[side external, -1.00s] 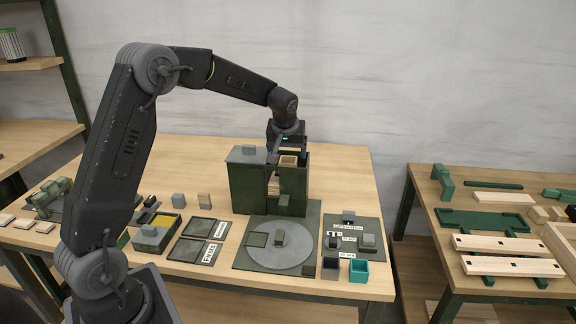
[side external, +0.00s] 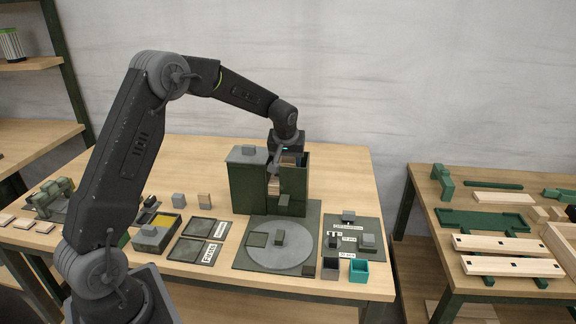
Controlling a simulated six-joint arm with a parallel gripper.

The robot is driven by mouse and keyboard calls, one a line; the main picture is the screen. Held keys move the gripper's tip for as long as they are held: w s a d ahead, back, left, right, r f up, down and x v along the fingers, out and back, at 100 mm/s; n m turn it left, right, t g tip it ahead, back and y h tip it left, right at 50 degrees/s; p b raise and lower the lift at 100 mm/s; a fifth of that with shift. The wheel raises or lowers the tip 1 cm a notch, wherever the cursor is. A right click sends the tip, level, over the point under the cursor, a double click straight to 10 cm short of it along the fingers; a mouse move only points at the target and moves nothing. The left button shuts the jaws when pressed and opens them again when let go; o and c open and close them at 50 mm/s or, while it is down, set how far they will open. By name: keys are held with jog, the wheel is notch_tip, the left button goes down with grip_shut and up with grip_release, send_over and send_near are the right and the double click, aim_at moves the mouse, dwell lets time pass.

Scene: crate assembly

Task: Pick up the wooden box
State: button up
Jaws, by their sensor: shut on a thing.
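My gripper (side external: 281,165) points down into the top of a dark green upright fixture (side external: 249,185) on the main table.
A round grey disc (side external: 280,247) lies in front of the fixture. A second table with wooden slats (side external: 505,246) is at right. The main table's back is clear.

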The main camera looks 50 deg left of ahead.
jog(key=shift+c, duration=1.2)
jog(key=shift+r, duration=0.15)
